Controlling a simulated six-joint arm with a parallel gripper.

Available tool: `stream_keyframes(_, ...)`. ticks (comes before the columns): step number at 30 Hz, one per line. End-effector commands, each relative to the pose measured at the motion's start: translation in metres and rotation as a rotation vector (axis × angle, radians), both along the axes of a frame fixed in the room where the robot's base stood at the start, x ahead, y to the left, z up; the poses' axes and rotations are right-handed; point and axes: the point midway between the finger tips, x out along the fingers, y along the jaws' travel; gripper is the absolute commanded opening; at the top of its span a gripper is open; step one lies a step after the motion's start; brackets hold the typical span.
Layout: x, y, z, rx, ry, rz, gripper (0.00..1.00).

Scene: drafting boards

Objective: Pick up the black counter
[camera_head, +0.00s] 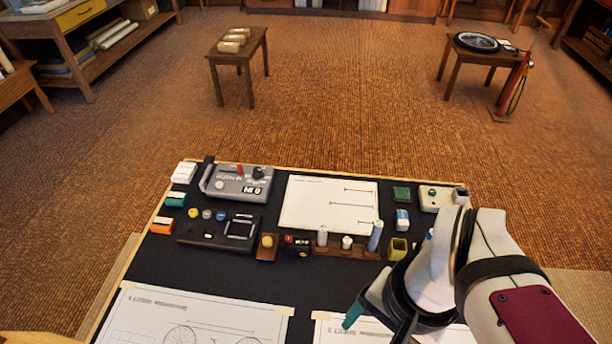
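I cannot pick out the black counter with certainty against the black mat (150,270). A small dark cluster (297,247) with red and yellow spots sits near the middle of the mat, and its parts are too small to tell apart. Small round counters, including a yellow one (194,213) and a blue one (221,216), lie at the left. My gripper (378,325) is at the lower right, over the mat and drawing sheets, apart from the cluster. Its teal-tipped side and a dark part show, but the arm hides much of it, so its opening is unclear.
A grey device (238,184), a dark tray (199,238), a white sheet (330,217) and a wooden rack (345,251) with upright cylinders crowd the back half. Drawing sheets (190,319) cover the front. Two small tables (238,60) (477,58) stand beyond on the floor.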

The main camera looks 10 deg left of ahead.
Motion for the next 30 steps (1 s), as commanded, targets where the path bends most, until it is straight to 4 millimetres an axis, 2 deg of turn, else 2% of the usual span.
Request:
stream_keyframes(2, 0.051, 0.011, 0.009, -0.033, 0.033, -0.152, 0.75)
stream_keyframes(3, 0.085, 0.021, 0.01, -0.055, 0.046, -0.262, 0.75)
stream_keyframes(5, 0.132, 0.042, 0.004, -0.086, 0.059, -0.429, 0.75)
stream_keyframes(6, 0.161, 0.058, -0.003, -0.102, 0.061, -0.536, 0.75)
stream_keyframes(9, 0.215, 0.099, -0.03, -0.131, 0.058, -0.764, 0.75)
stream_keyframes(12, 0.244, 0.126, -0.053, -0.142, 0.051, -0.911, 0.75)
stream_keyframes(17, 0.255, 0.138, -0.08, -0.146, 0.049, -0.984, 0.75)
stream_keyframes(24, 0.254, 0.138, -0.148, -0.147, 0.051, -0.983, 0.75)
stream_keyframes(30, 0.255, 0.14, -0.175, -0.145, 0.05, -0.984, 0.75)
